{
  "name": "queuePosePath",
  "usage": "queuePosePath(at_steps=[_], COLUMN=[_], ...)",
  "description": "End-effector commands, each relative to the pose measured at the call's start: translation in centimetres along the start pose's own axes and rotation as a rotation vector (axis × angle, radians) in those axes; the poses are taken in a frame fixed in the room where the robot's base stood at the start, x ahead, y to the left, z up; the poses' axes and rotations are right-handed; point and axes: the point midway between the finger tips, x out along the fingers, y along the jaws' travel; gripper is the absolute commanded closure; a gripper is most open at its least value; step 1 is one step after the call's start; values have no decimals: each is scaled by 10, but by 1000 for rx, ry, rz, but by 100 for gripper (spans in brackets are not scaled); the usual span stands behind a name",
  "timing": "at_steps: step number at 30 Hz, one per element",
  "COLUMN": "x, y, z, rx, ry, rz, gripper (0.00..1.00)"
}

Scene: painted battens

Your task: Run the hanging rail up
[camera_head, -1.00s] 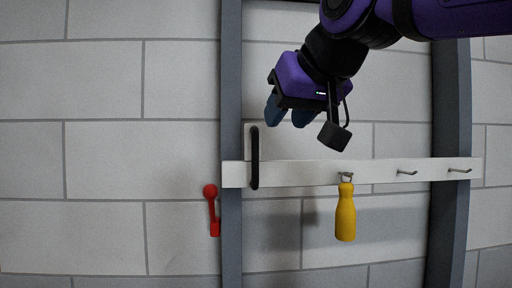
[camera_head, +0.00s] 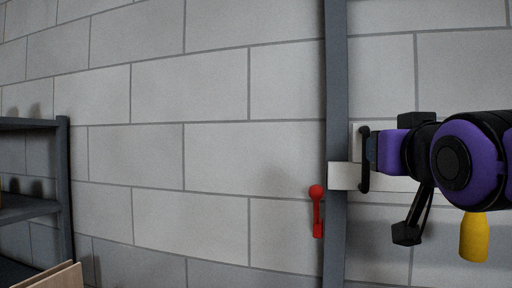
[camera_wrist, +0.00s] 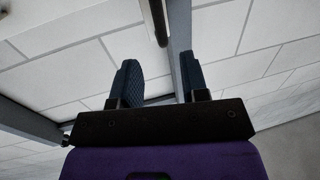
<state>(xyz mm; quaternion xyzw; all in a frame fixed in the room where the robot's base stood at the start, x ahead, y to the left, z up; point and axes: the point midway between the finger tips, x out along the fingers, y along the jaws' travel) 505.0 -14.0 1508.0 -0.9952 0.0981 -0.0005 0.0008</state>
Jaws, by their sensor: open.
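The hanging rail (camera_head: 341,176) is a white horizontal board across the grey post, mostly hidden behind my arm. A black upright bar handle (camera_head: 364,180) stands at its left end. The handle also shows at the top of the wrist view (camera_wrist: 158,22), ahead of the gap between my fingers. My gripper (camera_head: 371,152) is open, with its dark blue fingers pointing at the handle, close to it. In the wrist view my gripper (camera_wrist: 159,68) holds nothing. Whether the fingers touch the handle cannot be told. A red lever (camera_head: 317,210) with a ball end is beside the left post.
A yellow bottle (camera_head: 474,238) hangs below my arm, its top hidden. The grey upright post (camera_head: 336,90) runs from top to bottom. A grey shelf (camera_head: 62,190) stands at far left, with a wooden board edge (camera_head: 55,277) low down. The block wall between is clear.

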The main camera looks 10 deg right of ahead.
Motion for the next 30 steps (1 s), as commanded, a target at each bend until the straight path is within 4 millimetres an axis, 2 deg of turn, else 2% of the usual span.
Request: queuePosePath(at_steps=[18,24,30], x=[84,98,101], y=[1,0,0], z=[0,0,0], rx=[0,0,0], ry=[-3,-2,0], rz=[1,0,-1], gripper=[59,59,59])
